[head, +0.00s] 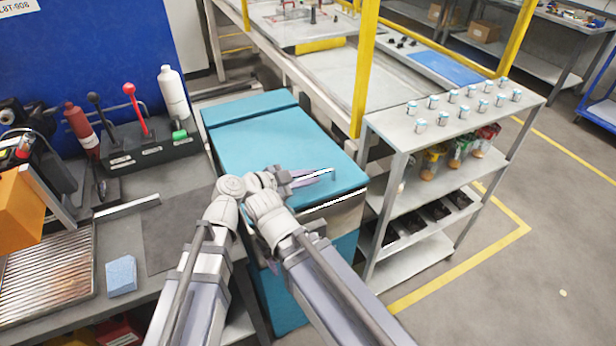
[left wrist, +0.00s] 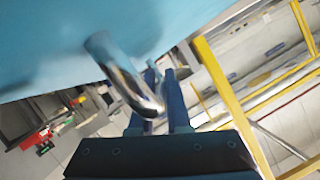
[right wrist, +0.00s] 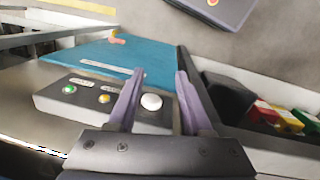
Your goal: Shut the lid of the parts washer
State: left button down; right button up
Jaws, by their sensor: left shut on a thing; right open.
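The parts washer is a teal box whose lid (head: 270,135) lies low and nearly level over the body (head: 345,250). A shiny steel band shows between them at the front; I cannot tell whether a gap remains. My left gripper (head: 315,176) is at the lid's front edge, shut on the chrome handle (head: 333,173). In the left wrist view the handle (left wrist: 125,75) hangs from the teal lid (left wrist: 60,40) by the fingers (left wrist: 160,110). My right gripper (right wrist: 155,95) is open and empty, seen in the right wrist view before a button panel (right wrist: 90,100).
A shelf unit (head: 455,110) with small jars stands close to the right of the washer. A workbench (head: 180,215) with a lever block (head: 150,150) and blue sponge (head: 121,275) is at left. A yellow post (head: 365,70) rises behind. Open floor (head: 570,240) lies right.

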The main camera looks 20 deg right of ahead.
aim_at(317, 186)
pick_arm(q)
jog(key=shift+s+f+b, duration=0.15)
jog(key=shift+f+b, duration=0.85)
jog(key=shift+f, duration=0.45)
jog(key=shift+s+f, duration=0.1)
jog(key=shift+f, duration=0.05)
pick_arm(e)
notch_tip(317, 186, down, 3)
jog(key=shift+s+f, duration=0.1)
jog(key=shift+s, duration=0.05)
pick_arm(q)
jog(key=shift+s, duration=0.1)
jog(key=c, duration=0.9)
grip_release()
jog(key=shift+s, duration=0.1)
jog(key=r+p, duration=1)
jog(key=shift+w+r, duration=0.1)
jog(key=shift+w, duration=0.15)
pick_arm(e)
notch_tip(317, 186, up, 10)
